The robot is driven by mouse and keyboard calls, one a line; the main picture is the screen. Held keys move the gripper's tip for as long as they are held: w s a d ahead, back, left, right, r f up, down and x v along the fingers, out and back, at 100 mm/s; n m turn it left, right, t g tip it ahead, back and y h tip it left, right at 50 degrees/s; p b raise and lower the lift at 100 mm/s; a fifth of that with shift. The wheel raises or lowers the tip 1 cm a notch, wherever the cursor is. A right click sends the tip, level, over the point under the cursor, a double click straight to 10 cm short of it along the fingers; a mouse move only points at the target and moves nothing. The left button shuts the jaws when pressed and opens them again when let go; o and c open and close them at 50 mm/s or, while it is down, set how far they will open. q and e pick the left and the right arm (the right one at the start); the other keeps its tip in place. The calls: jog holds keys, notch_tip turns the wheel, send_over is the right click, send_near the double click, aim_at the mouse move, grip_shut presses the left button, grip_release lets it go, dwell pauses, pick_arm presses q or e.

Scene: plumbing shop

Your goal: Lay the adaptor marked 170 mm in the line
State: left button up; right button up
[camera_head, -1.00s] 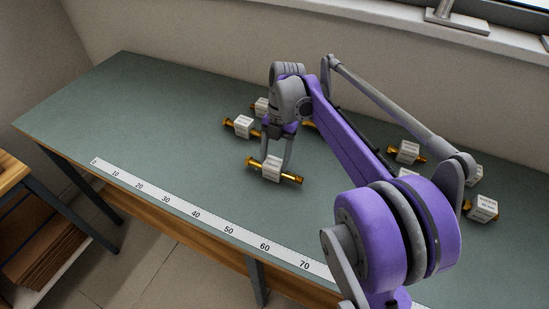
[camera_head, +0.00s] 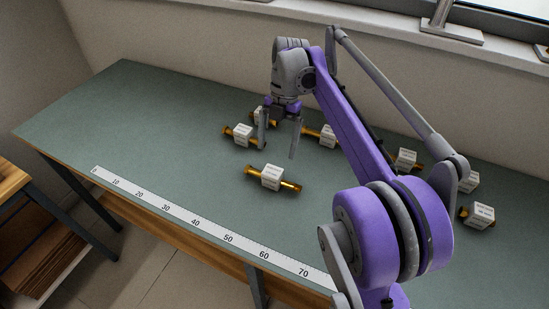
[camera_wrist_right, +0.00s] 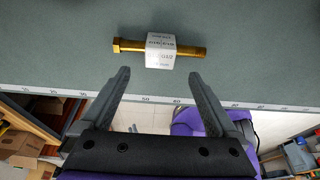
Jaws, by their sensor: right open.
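Several brass adaptors with white block labels lie on the green bench. The nearest adaptor (camera_head: 271,177) lies alone in front of my right gripper (camera_head: 278,146). The gripper is open and empty, raised above and behind this adaptor. The same adaptor shows in the wrist view (camera_wrist_right: 160,51), beyond the fingertips; its label is too small to read surely. Other adaptors lie to the left (camera_head: 239,134), behind the gripper (camera_head: 326,136) and at the right (camera_head: 406,158), (camera_head: 478,215). I cannot read which is marked 170 mm. My left gripper is not in view.
A printed scale strip (camera_head: 196,221) runs along the front edge of the bench (camera_head: 122,120). The left part of the bench is clear. A wall and window sill (camera_head: 450,30) stand behind. A wooden shelf unit (camera_head: 12,180) is at the far left.

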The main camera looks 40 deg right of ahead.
jog(key=shift+p+v, duration=0.3)
jog(key=shift+v, duration=2)
jog(key=s+a+f+m+t+h+p, duration=0.1)
jog(key=s+a+f+m+t+p, duration=0.1)
jog(key=m, duration=0.5)
jog(key=s+a+f+m+t+h+p, duration=0.1)
jog(key=s+a+f+m+t+p, duration=0.1)
jog(key=s+a+f+m, duration=0.3)
jog(key=s+a+f+m+t+h+p, duration=0.1)
jog(key=s+a+f+m+t+p, duration=0.1)
jog(key=s+a+f+m, duration=0.2)
jog(key=shift+s+a+m+t, duration=0.15)
jog(key=shift+s+a+m, duration=0.4)
jog(key=shift+a+m, duration=0.5)
jog(key=shift+s+a+m+t, duration=0.1)
jog(key=shift+s+a+m, duration=0.45)
jog(key=shift+a+m, duration=0.5)
jog(key=shift+s+a+m+t, duration=0.15)
jog(key=shift+s+a+m, duration=0.55)
jog(key=shift+m, duration=0.5)
jog(key=shift+s+a+f+m, duration=0.1)
jog(key=shift+a+f+m, duration=0.2)
jog(key=shift+m, duration=0.1)
